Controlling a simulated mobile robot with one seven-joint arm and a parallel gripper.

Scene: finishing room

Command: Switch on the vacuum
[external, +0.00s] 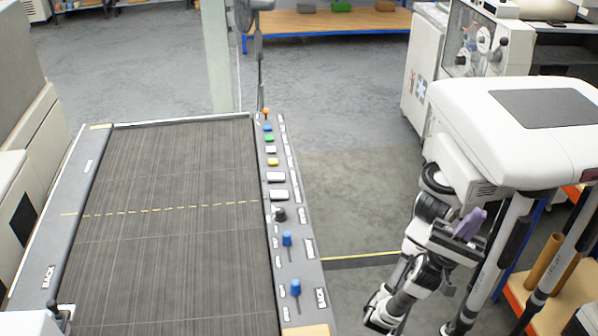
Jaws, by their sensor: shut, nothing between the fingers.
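The vacuum table has a dark slatted top (170,200) with a yellow dashed line across it. A grey control strip (307,270) runs along its right side. The small labels are unreadable, so I cannot tell which control is the vacuum's. My gripper (472,221), with purple fingers, is shut and empty, folded beside my body, well right of the strip.
Grey floor lies open between the strip and me, with a yellow line (360,256) across it. A white machine (425,75) stands at the back right. A wooden bench (330,22) is at the back. An orange shelf (545,290) with brown rolls is at the right.

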